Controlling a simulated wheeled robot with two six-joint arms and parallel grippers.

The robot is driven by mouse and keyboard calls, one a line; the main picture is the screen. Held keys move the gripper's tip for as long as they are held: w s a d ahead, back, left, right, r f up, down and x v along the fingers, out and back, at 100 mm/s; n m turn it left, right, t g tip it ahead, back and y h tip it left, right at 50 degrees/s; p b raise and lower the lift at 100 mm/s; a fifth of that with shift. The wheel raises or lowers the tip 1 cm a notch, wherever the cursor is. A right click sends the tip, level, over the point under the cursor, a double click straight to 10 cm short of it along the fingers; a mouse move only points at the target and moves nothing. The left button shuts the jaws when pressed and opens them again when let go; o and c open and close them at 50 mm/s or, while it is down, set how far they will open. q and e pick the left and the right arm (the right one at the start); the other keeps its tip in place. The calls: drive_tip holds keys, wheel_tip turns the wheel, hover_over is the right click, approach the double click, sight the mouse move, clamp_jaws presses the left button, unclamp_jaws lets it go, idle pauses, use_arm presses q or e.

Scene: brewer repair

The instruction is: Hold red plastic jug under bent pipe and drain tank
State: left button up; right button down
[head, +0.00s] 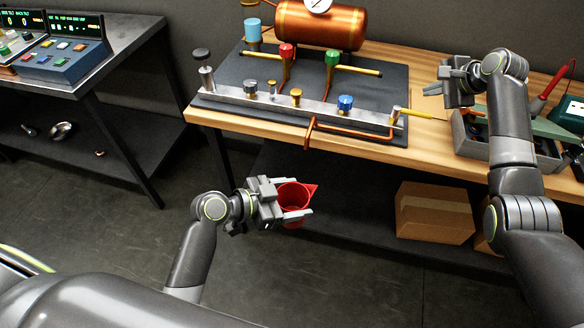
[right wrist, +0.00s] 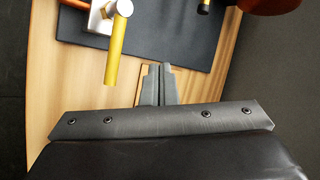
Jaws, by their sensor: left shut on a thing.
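The red plastic jug (head: 291,196) is held by my left gripper (head: 292,204), which is shut on it, in front of the table's edge. Its open top faces up. The bent copper pipe (head: 345,132) sticks out over the table's front edge, and its end turns down above the jug with a clear gap. The copper tank (head: 320,24) with a gauge lies at the back of the table. My right gripper (head: 445,84) is above the table, right of the yellow-handled valve (head: 410,112). In the right wrist view its fingers (right wrist: 158,86) are together and empty, near the yellow handle (right wrist: 116,52).
A metal manifold (head: 290,105) with several coloured knobs lies on a dark mat (head: 390,85). A grey tool bin (head: 470,140) stands at the right. A cardboard box (head: 434,211) is on the lower shelf. A control panel (head: 62,60) stands on the left bench.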

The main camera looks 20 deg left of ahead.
use_arm(q)
drive_tip(key=shift+s+f, duration=0.2)
drive_tip(key=shift+f, duration=0.05)
drive_tip(key=shift+w+f, duration=0.1)
drive_tip(key=w, duration=1.2)
drive_tip(key=shift+w, duration=0.4)
use_arm(e)
drive_tip(key=shift+f, duration=0.15)
idle(0.3)
drive_tip(key=shift+f, duration=2.25)
drive_tip(key=shift+s+d, duration=0.2)
drive_tip(key=shift+s, duration=0.4)
